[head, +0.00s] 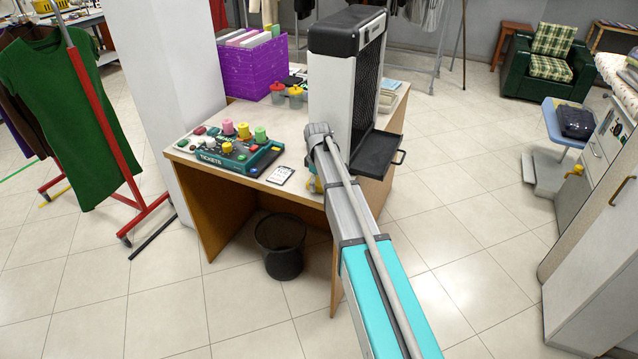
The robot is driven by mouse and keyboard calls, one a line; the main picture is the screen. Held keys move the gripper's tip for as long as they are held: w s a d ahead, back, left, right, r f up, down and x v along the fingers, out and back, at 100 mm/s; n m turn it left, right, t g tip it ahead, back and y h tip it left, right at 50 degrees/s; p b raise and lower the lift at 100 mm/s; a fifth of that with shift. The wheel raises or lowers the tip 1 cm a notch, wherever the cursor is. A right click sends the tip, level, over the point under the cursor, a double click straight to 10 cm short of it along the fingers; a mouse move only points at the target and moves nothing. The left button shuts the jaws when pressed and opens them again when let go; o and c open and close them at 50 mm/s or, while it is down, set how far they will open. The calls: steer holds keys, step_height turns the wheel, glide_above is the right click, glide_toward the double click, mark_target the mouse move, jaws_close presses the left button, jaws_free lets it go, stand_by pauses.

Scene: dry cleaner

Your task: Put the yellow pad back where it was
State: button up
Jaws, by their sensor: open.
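No thing that I can surely call the yellow pad shows. A teal ticket tray (238,160) marked TICKETS lies on the desk (290,130) and carries pink, yellow and green round pieces; a yellow one (243,131) stands at its back. A small yellow piece (227,147) lies near its middle. My arm reaches from the lower right to the desk's front edge.
A tall black and white cabinet (340,80) with an open black drawer (377,153) stands on the desk, right beside my arm. A white card (281,175) lies near the front edge. A black waste bin (280,245) stands below.

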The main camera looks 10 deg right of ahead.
mark_target(318, 181)
steer(key=shift+r, duration=0.2)
step_height(318, 181, up, 12)
steer(key=p, duration=1.2)
stand_by(0.7)
steer(key=s+m, duration=1)
steer(key=s, duration=1.9)
steer(key=shift+m, duration=0.4)
steer(key=shift+d, duration=0.1)
